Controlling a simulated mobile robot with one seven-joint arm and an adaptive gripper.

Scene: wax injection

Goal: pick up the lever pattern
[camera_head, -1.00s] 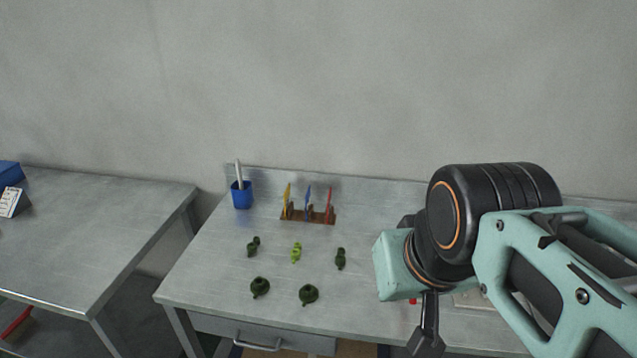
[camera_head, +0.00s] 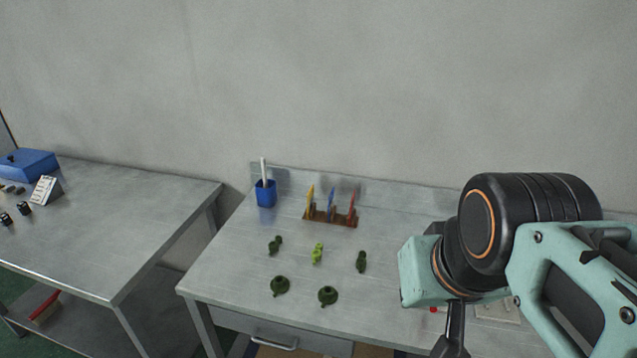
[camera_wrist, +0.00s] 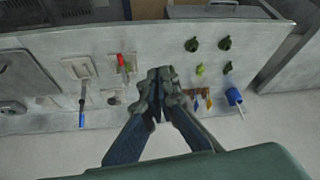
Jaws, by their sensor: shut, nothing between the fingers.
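Several small wax patterns lie on the metal table in the head view. One is bright green (camera_head: 317,254), with two dark green elongated ones beside it, left (camera_head: 275,245) and right (camera_head: 361,262). Two rounder dark green ones lie in front, left (camera_head: 280,286) and right (camera_head: 328,296). I cannot tell for sure which is the lever pattern. My gripper (camera_wrist: 160,80) is shut and empty above the table, left of the bright green pattern (camera_wrist: 200,69) in the wrist view. In the head view my gripper is to the right of the patterns, partly cut off below.
A brown rack (camera_head: 331,217) with yellow, blue and red tools and a blue cup (camera_head: 266,194) stand behind the patterns. Red- and blue-handled tools (camera_wrist: 123,66) and square plates lie left of my gripper in the wrist view. A second table (camera_head: 110,225) stands left across a gap.

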